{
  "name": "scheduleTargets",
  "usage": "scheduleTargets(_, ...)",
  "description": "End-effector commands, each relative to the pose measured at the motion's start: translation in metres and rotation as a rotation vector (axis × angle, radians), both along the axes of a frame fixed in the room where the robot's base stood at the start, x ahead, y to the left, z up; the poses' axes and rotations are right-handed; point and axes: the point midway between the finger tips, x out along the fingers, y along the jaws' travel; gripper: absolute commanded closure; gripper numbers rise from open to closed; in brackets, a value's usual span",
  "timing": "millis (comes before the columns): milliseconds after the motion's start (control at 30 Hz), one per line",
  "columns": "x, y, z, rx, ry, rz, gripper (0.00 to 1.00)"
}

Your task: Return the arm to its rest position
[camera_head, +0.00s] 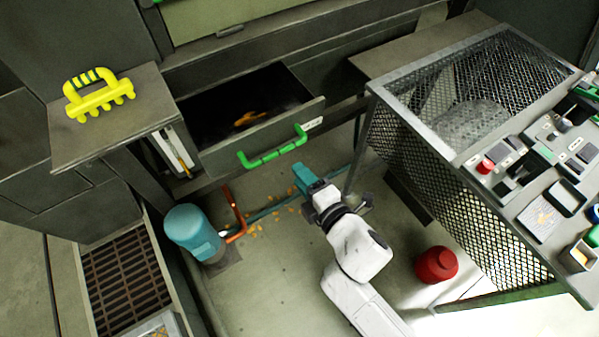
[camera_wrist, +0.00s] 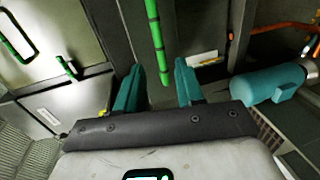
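My gripper (camera_head: 303,180) is in the middle of the head view, at the end of my white arm, which reaches up from the bottom edge. Its teal fingers point toward the open drawer (camera_head: 262,131) with the green handle (camera_head: 272,150). In the wrist view the two teal fingers of my gripper (camera_wrist: 158,82) stand apart with nothing between them. The green handle (camera_wrist: 155,40) shows beyond the fingertips there, and no contact with it is visible. The drawer holds a small orange-brown thing (camera_head: 248,118).
A yellow tool (camera_head: 98,100) rests on a grey shelf (camera_head: 150,98). A teal motor-like cylinder (camera_head: 192,228) stands at lower left. A mesh cage (camera_head: 440,150) and a control panel (camera_head: 540,185) are on the right. A red container (camera_head: 436,264) sits on the floor (camera_head: 265,290) near my arm.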

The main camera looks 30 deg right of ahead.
Motion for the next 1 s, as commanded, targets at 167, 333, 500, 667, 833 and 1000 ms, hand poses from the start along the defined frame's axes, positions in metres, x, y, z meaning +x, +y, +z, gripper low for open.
scheduleTargets(167, 0.000, 0.000, 0.000, 0.000, 0.000, 0.000, 0.62)
scheduleTargets(333, 0.000, 0.000, 0.000, 0.000, 0.000, 0.000, 0.62)
scheduleTargets(500, 0.000, -0.004, 0.000, 0.016, 0.010, -0.017, 0.62)
scheduleTargets(667, -0.010, -0.034, -0.007, 0.160, 0.109, -0.163, 0.62)
scheduleTargets(833, -0.042, -0.078, -0.026, 0.448, 0.299, -0.441, 0.62)
scheduleTargets(1000, -0.090, -0.097, -0.045, 0.728, 0.502, -0.720, 0.62)
